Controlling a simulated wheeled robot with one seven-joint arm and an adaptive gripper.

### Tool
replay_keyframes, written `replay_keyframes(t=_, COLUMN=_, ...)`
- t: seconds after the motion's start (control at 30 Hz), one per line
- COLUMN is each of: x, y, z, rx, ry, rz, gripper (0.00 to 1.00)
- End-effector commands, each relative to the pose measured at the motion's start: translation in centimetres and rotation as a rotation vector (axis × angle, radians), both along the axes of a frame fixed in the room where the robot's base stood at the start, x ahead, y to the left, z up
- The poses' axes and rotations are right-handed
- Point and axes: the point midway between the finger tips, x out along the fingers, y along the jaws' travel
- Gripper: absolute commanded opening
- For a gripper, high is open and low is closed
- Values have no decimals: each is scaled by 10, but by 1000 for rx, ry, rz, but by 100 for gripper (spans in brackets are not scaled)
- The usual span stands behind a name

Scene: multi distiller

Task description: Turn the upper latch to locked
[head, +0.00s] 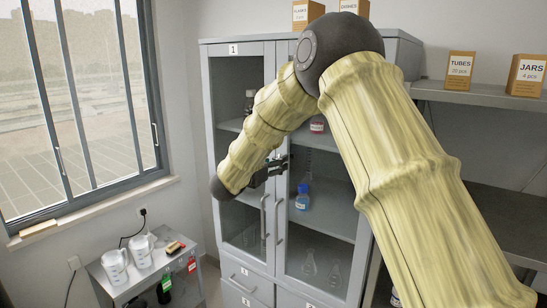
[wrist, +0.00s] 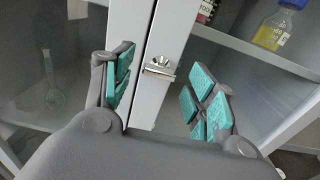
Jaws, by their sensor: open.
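A small metal latch (wrist: 159,67) sits on the light grey frame between the two glass cabinet doors. It has a fanned upper part and a short bar below that lies nearly crosswise, slightly tilted in the wrist view. My gripper (wrist: 163,84) is open, its teal-padded fingers on either side of the latch, with visible gaps and nothing held. In the head view my gripper (head: 272,168) is at the door seam above the handles, and the latch is not discernible there. I cannot tell a second latch in either view.
The grey cabinet (head: 240,50) has two vertical door handles (head: 279,220) below my gripper. Bottles, including a blue-capped one (head: 302,198), stand inside behind glass. A side table (head: 135,288) with jugs is at lower left, under the window. Boxes stand on the right shelf (head: 480,95).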

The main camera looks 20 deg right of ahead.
Motion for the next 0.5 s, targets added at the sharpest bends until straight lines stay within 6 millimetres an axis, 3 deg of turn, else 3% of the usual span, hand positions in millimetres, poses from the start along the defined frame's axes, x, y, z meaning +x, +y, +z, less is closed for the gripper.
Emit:
replay_keyframes(t=0.4, x=3, y=-4, z=-1, rx=-1, ry=1, rz=0, gripper=57)
replay_keyframes(t=0.5, x=3, y=-4, z=-1, rx=-1, ry=1, rz=1, gripper=39)
